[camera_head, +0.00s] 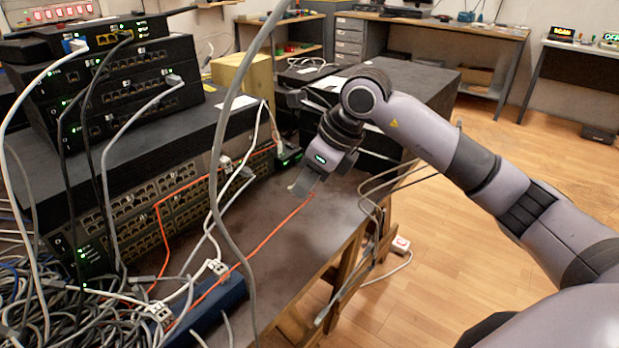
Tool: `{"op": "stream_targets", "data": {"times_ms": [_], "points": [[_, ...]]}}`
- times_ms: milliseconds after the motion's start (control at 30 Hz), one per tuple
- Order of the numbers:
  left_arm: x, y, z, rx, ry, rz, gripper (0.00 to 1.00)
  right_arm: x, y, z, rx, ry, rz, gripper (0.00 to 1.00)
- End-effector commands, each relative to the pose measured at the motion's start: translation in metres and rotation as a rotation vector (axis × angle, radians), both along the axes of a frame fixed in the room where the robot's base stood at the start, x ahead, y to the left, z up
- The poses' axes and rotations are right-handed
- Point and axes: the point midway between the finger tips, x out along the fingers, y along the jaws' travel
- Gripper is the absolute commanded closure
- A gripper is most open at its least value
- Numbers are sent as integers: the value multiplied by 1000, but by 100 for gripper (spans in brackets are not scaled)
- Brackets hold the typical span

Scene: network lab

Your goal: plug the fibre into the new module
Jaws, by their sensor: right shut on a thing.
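My right gripper (303,188) points down over the table, in front of the right part of the switch stack. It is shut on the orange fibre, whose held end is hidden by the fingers. The orange fibre (262,246) runs from the gripper down and left across the table to the blue power strip area. Another orange line (183,187) runs along the front of the large switch (120,205). A small dark unit with a green light (287,153) sits at the switch's right end; I cannot tell whether it is the new module. My left gripper is not in view.
A thick grey cable (218,165) hangs across the foreground. Tangled cables (50,310) fill the lower left. A blue power strip (212,312) lies on the table (285,262). A black case (400,85) stands behind my right arm. Bare tabletop lies below the gripper.

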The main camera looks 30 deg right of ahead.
Motion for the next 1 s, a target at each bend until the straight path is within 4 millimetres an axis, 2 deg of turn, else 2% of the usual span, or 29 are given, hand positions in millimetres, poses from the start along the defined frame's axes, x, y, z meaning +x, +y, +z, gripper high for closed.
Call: {"op": "stream_targets", "data": {"times_ms": [33, 100, 333, 633, 1000], "points": [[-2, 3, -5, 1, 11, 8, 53, 4, 14, 6, 2, -2, -23, 100], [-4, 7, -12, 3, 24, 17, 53, 8, 28, 12, 1, 0, -74, 100], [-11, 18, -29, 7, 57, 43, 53, 16, 63, 33, 2, -8, -220, 100], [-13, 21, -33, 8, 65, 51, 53, 24, 75, 40, 6, -12, -274, 100], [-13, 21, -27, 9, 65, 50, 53, 52, 86, 40, 5, -12, -272, 100]]}}
